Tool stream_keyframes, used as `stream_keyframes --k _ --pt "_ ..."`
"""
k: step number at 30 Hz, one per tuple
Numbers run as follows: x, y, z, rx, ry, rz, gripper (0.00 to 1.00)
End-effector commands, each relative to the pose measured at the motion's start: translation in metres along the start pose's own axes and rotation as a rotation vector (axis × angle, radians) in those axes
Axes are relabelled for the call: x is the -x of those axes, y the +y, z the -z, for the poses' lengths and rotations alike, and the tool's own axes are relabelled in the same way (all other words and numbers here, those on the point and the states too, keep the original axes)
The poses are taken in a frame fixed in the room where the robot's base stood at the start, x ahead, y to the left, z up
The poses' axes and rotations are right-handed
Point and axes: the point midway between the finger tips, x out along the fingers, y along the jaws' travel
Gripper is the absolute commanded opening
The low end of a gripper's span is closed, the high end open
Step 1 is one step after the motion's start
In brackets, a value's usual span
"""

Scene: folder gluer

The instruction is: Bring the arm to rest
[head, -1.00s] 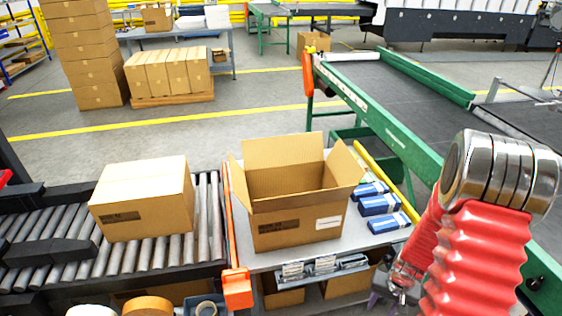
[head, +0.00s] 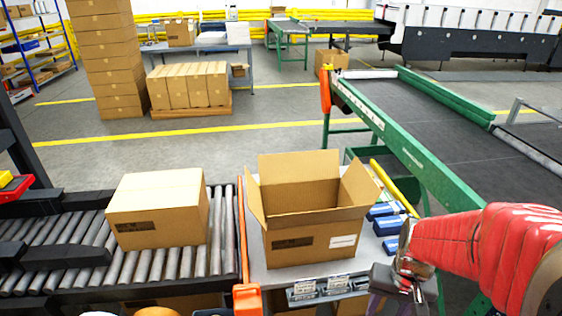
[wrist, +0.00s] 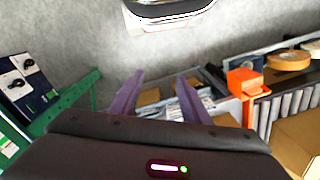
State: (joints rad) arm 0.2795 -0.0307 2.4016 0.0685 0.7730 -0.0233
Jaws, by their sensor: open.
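My arm, in a red ribbed sleeve, comes in from the right of the head view. My gripper (head: 388,302) hangs low, in front of the right part of the grey packing table. In the wrist view my gripper (wrist: 158,98) shows two purple fingers spread apart with nothing between them. An open carton (head: 305,225) stands on the table (head: 258,268), left of my gripper and apart from it.
A closed carton (head: 158,210) sits on the roller conveyor (head: 225,230) at left. Blue packs (head: 390,224) lie right of the open carton. A green-framed conveyor (head: 425,170) runs along the right. An orange post end (head: 247,299) stands at the table's front left corner.

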Motion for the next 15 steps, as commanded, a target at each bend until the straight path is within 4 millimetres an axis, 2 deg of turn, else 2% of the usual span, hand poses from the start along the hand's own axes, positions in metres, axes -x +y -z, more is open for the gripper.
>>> stream_keyframes --k 3,15 --pt "0.022 -0.007 -0.011 0.03 0.025 -0.008 0.42" --pt "0.082 -0.027 -0.042 0.138 0.147 -0.026 0.42"
